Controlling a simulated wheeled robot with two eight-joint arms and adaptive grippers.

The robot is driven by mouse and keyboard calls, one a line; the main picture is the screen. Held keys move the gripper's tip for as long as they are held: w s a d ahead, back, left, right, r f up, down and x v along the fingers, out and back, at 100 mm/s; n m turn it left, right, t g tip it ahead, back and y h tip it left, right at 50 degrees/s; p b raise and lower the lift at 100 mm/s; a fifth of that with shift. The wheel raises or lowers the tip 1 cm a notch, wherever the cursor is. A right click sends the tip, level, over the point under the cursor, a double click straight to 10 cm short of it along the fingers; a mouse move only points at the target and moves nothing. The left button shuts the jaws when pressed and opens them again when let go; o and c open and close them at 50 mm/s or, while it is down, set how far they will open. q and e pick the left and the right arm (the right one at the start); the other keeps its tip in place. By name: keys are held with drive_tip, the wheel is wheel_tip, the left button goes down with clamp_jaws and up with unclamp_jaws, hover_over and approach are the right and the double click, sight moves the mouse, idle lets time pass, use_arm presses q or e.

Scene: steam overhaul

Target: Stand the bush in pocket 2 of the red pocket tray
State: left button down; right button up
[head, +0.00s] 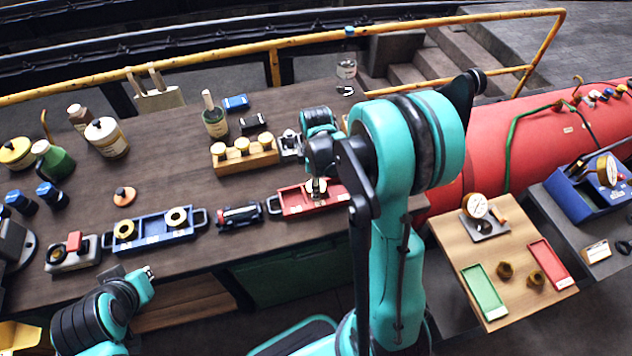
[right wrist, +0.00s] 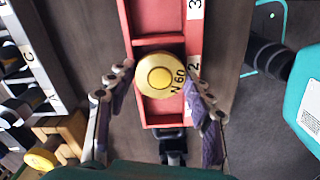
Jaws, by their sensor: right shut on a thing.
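The red pocket tray (head: 290,201) lies near the front edge of the dark bench. In the right wrist view its red wall (right wrist: 126,20) and labels 3 and 2 show. My right gripper (head: 317,186) is at the tray, shut on the bush. The bush (right wrist: 161,77) is a round, brass-yellow piece marked "N 60", held upright between the two fingers (right wrist: 160,82). It overlaps the tray beside label 2; I cannot tell whether it touches the pocket floor. My left gripper (head: 148,275) hangs low in front of the bench, its jaws unclear.
A blue tray (head: 140,245) with yellow-rimmed rings and a dark small vehicle-like item (head: 240,215) stand left of the red tray. A wooden block (head: 228,164) with yellow-topped pieces is behind it. A side table (head: 462,254) stands at the right.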

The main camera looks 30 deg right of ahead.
drive_tip(key=shift+f+b, duration=0.4)
drive_tip(key=shift+f, duration=0.15)
drive_tip(key=o, duration=1.5)
wheel_tip(320, 180, up, 8)
drive_tip(key=p, duration=0.5)
drive_tip(key=shift+p, duration=0.4)
